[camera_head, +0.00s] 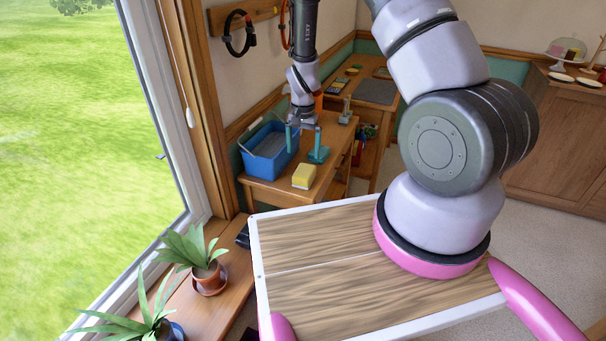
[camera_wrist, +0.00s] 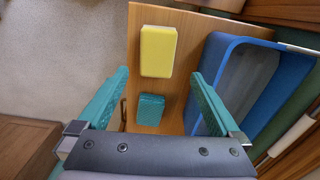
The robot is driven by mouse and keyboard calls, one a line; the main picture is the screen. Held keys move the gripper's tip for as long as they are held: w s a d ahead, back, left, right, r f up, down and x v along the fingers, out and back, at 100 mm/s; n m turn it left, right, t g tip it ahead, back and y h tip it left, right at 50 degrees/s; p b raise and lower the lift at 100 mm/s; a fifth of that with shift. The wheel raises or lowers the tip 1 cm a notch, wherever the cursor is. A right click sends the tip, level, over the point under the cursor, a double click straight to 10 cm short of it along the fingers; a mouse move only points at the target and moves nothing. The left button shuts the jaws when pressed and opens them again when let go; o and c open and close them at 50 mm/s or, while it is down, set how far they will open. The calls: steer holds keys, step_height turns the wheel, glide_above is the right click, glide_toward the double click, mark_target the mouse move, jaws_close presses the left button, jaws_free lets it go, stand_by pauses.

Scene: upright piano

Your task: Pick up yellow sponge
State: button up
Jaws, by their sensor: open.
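The yellow sponge (camera_head: 304,176) lies on the small wooden table near its front edge in the head view. In the wrist view the sponge (camera_wrist: 158,51) is a yellow block just beyond my fingertips, roughly centred between them. My gripper (camera_head: 303,148) hangs over the table, pointing down, with its teal fingers apart and nothing between them. It also shows in the wrist view (camera_wrist: 160,76), its two fingers spread to left and right. The gripper is behind the sponge in the head view and apart from it.
A blue bucket (camera_head: 266,152) stands left of the sponge; it fills the right of the wrist view (camera_wrist: 232,80). A small teal block (camera_wrist: 150,109) lies close to the sponge. The wooden table (camera_head: 263,191) has some bare room around the sponge. Potted plants (camera_head: 207,277) stand by the window.

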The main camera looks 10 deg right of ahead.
mark_target(304, 170)
step_height(304, 170, down, 4)
steer(key=shift+r, duration=0.1)
steer(key=shift+s+d+f, duration=0.1)
steer(key=shift+s+f, duration=0.05)
steer(key=shift+f, duration=1.25)
steer(key=shift+s+d+f, duration=0.1)
steer(key=shift+s+f, duration=0.05)
steer(key=shift+f, duration=1.25)
steer(key=shift+a, duration=0.1)
steer(key=c, duration=1.2)
steer(key=shift+r, duration=5.05)
steer(key=shift+c, duration=0.3)
